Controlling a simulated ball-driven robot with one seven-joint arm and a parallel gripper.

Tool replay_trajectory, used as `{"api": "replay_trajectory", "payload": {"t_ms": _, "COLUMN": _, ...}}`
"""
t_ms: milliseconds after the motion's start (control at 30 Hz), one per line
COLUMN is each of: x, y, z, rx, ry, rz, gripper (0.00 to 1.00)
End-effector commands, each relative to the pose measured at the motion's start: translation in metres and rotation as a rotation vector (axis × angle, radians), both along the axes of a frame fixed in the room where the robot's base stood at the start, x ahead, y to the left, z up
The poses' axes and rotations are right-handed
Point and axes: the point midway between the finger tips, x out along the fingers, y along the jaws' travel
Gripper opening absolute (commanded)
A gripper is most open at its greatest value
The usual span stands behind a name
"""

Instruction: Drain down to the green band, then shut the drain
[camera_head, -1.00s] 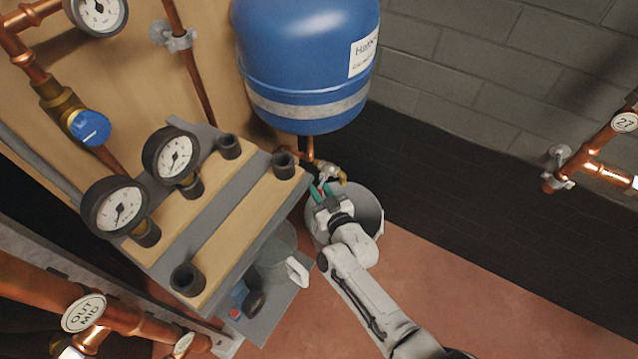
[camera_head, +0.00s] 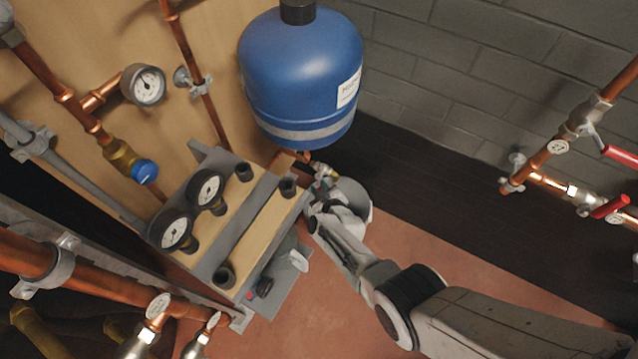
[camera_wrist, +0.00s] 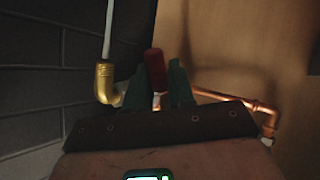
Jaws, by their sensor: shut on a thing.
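A blue expansion vessel (camera_head: 300,75) hangs on the wall, with a brass drain fitting (camera_head: 325,172) below it. In the wrist view, the green fingers of my gripper (camera_wrist: 155,82) are shut on the drain's red handle (camera_wrist: 155,68). A brass elbow outlet (camera_wrist: 104,82) is beside it, with a thin pale streak at its mouth. In the head view my gripper (camera_head: 319,193) is at the drain, above a light bucket (camera_head: 358,195) that my arm partly hides. A wall gauge (camera_head: 143,84) is at upper left; its green band is too small to make out.
Copper pipes with red levers (camera_head: 610,207) are at the right. Reddish floor (camera_head: 320,315) is open in front.

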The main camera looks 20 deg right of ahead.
Motion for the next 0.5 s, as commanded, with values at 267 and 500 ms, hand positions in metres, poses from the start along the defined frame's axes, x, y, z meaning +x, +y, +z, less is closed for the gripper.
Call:
{"api": "replay_trajectory", "payload": {"t_ms": 267, "x": 0.0004, "y": 0.0014, "z": 0.0027, "rx": -0.032, "ry": 0.043, "rz": 0.006, "gripper": 0.0}}
{"api": "replay_trajectory", "payload": {"t_ms": 500, "x": 0.0, "y": 0.0013, "z": 0.0019, "rx": -0.042, "ry": 0.054, "rz": 0.008, "gripper": 0.0}}
